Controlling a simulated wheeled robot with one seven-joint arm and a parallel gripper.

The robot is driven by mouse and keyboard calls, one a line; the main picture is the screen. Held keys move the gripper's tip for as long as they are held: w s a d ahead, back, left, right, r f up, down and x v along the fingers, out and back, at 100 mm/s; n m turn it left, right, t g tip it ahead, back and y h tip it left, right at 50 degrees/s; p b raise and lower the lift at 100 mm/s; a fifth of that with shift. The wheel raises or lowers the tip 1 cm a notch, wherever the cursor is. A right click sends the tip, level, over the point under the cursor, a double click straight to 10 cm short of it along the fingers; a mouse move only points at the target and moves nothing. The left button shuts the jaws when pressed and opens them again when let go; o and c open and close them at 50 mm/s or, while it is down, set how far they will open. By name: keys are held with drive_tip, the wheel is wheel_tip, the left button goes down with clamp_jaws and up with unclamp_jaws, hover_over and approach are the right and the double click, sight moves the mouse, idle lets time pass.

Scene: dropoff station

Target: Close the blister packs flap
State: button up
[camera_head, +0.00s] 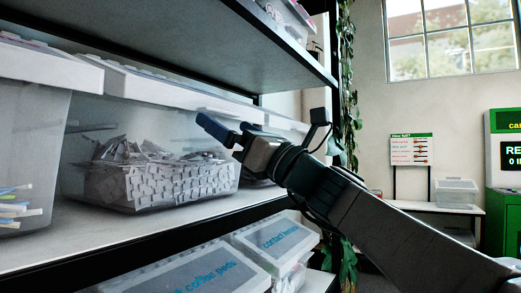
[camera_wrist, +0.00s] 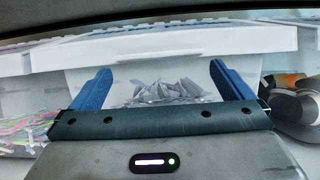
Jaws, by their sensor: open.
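The blister packs bin is a clear plastic box (camera_head: 100,200) on the middle shelf, filled with a heap of silvery blister packs (camera_head: 160,180). A white lid or flap (camera_head: 165,90) runs along its top front edge; I cannot tell clearly whether it is fully down. My gripper (camera_head: 222,130) is in front of this bin, at the upper right of its front. In the wrist view, my gripper's two blue fingers (camera_wrist: 160,82) are spread wide with nothing between them. The packs (camera_wrist: 168,91) show beyond the fingers, with the white flap (camera_wrist: 165,45) above them.
A bin with colourful sticks (camera_head: 18,205) stands left, and a bin with dark items (camera_wrist: 292,103) stands right. The upper shelf (camera_head: 200,35) hangs close above. Labelled bins (camera_head: 270,240) sit on the shelf below. Open floor space lies right of the rack.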

drive_tip(key=v, duration=1.2)
drive_tip(key=shift+f, duration=0.3)
drive_tip(key=shift+a, duration=0.15)
wheel_tip(320, 180, down, 17)
drive_tip(key=s+a+n+g+h+p, duration=0.25)
drive_tip(key=n+g+h+p, duration=0.35)
drive_tip(key=n+h+p, duration=0.5)
drive_tip(key=s+d+f+n+g+h+p, duration=0.1)
drive_tip(key=s+d+f+n+h+p, duration=0.3)
drive_tip(key=d+n+p, duration=0.1)
drive_tip(key=s+d+f+n+g+h+p, duration=0.2)
drive_tip(key=s+d+f+n+h+p, duration=0.2)
drive_tip(key=d+n+h+p, duration=0.1)
drive_tip(key=d+n+p, duration=0.1)
drive_tip(key=d+n, duration=0.1)
drive_tip(key=n, duration=0.1)
drive_tip(key=shift+s+d+f+g+h, duration=0.3)
drive_tip(key=shift+d+f, duration=0.05)
drive_tip(key=shift+f, duration=0.05)
